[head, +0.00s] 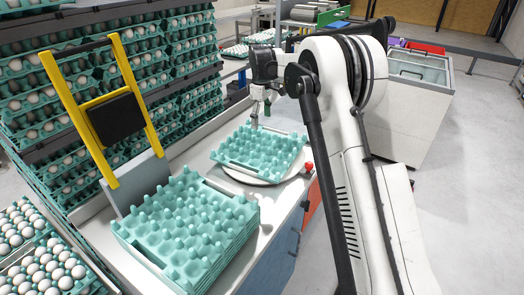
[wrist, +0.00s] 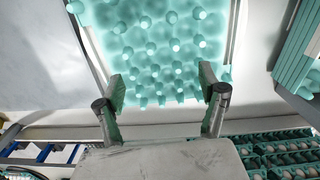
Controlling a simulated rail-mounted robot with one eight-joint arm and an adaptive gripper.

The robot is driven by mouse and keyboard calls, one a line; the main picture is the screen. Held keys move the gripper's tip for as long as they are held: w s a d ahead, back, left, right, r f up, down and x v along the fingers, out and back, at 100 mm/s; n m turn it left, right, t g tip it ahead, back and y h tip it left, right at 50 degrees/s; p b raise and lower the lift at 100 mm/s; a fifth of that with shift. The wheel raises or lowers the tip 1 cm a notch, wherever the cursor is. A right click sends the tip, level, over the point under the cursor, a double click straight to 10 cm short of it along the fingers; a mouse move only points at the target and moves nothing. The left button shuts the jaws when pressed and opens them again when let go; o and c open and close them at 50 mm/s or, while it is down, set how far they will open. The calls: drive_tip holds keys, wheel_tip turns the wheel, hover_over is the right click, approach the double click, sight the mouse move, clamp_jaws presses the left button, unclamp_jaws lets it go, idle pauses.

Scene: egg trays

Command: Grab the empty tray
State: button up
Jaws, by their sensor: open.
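A teal empty egg tray (head: 262,148) lies on a round white plate (head: 232,174) on the counter in the head view. In the wrist view the same tray (wrist: 150,45) fills the top middle, its edge towards my gripper. My gripper (head: 256,118) is over the far side of this tray. In the wrist view my gripper (wrist: 162,82) has its two fingers wide apart, with nothing held between them. Whether the fingertips touch the tray cannot be told. A stack of empty teal trays (head: 185,232) stands nearer on the counter; stacked tray edges (wrist: 296,45) show at the wrist view's right.
A yellow frame (head: 127,83) with a black pad stands beside the near stack. Tall racks of egg-filled trays (head: 180,55) line the left. A red knob (head: 309,167) sits at the counter's right edge. A pale bin (head: 408,105) stands behind my arm.

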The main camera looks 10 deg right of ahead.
hover_over(261, 149)
wheel_tip(261, 149, down, 6)
drive_tip(key=shift+w+d+f, duration=0.1)
drive_tip(key=shift+s+f+p, duration=0.2)
drive_tip(key=shift+f+p, duration=0.3)
drive_tip(key=shift+f, duration=2.2)
drive_tip(key=c, duration=1.4)
drive_tip(key=shift+r, duration=0.1)
